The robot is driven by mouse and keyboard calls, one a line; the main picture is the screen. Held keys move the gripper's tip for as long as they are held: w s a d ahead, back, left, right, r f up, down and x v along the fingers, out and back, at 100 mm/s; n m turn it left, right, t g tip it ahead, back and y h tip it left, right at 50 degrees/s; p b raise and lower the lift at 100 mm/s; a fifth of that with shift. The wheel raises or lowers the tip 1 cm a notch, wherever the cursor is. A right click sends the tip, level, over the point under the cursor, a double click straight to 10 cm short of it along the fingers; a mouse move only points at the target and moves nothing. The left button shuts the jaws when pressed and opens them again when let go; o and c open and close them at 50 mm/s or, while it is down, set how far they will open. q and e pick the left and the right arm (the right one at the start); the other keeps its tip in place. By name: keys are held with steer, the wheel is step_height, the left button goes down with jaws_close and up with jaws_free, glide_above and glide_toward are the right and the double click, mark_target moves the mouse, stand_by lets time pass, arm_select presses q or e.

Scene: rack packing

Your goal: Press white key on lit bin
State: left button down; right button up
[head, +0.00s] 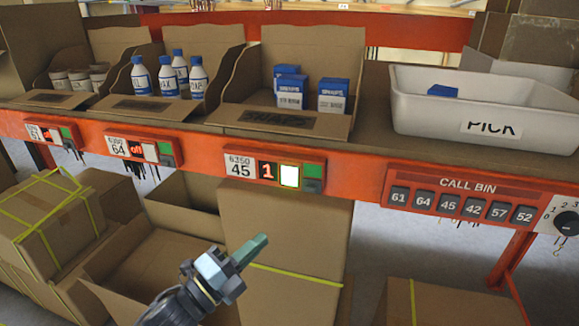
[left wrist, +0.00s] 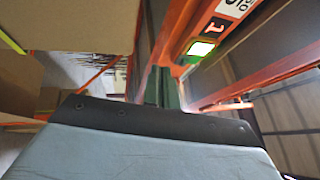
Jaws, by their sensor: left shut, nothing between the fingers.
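The lit bin is the cardboard bin (head: 249,113) holding several blue-and-white boxes (head: 291,88). Its module (head: 274,170) on the orange rail is labelled 6350 45 and shows a red 1. The white key (head: 290,175) on it glows, with a green key (head: 313,171) to its right. The glowing white key also shows in the left wrist view (left wrist: 200,49). My left gripper (head: 258,243) is shut and empty, below and left of the white key, in front of a cardboard box and apart from the rail. My right gripper is out of view.
Modules 61 (head: 52,134) and 64 (head: 142,149) sit left on the same orange rail. A CALL BIN panel (head: 462,200) with a knob is at the right. A white PICK tote (head: 493,119) holds a blue box. Cardboard boxes (head: 62,217) crowd the floor below.

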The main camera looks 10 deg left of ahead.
arm_select(q)
steer(key=s+d+r+m+h, duration=0.3)
steer(key=s+r+m+h, duration=0.1)
steer(key=r, duration=0.6)
steer(key=shift+m+g+h+p, duration=0.3)
steer(key=shift+m+g+p, duration=0.1)
steer(key=shift+m, duration=0.4)
steer(key=shift+w+r, duration=0.1)
steer(key=shift+w, duration=0.05)
steer(key=b, duration=0.1)
glide_toward(300, 171)
steer(key=d+r, duration=0.2)
steer(key=d, duration=0.1)
steer(key=shift+w, duration=1.25)
steer(key=shift+w, duration=0.4)
